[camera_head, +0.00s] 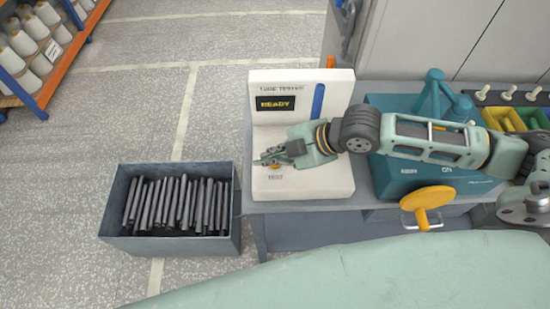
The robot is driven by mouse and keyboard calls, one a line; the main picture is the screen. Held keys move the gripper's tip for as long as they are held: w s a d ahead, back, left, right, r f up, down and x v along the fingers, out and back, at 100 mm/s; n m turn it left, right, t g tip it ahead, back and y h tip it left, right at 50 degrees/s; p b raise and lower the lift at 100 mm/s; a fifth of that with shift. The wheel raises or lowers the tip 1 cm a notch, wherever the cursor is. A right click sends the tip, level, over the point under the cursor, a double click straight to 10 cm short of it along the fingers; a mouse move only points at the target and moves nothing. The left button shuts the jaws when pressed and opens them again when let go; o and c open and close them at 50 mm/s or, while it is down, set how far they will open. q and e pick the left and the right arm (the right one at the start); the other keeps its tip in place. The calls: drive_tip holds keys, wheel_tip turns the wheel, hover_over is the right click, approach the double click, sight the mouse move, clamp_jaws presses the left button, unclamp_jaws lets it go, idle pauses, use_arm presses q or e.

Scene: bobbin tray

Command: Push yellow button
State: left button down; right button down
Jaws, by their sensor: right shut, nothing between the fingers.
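A white tube tester (333,178) with a lit READY display (278,103) stands on the bench. A small yellow button (275,167) sits on its base above the word TEST, partly hidden by my gripper. My right gripper (264,157) is shut and empty, its arm reaching in from the right across the tester. In this view its fingertips lie just above and left of the button. I cannot tell whether they touch it. My left gripper is not in view.
A teal machine (395,181) with a yellow disc handle (427,198) stands right of the tester. A grey bin (170,247) of dark rods is at left. A shelf of bobbins (35,48) is at upper left. Open floor lies between.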

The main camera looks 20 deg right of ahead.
drive_tip(key=shift+f, duration=0.6)
idle(0.6)
drive_tip(key=shift+r, duration=0.15)
drive_tip(key=shift+r+p, duration=0.9)
drive_tip(key=shift+p, duration=0.05)
wheel_tip(320, 180, up, 5)
drive_tip(key=p, duration=0.5)
idle(0.7)
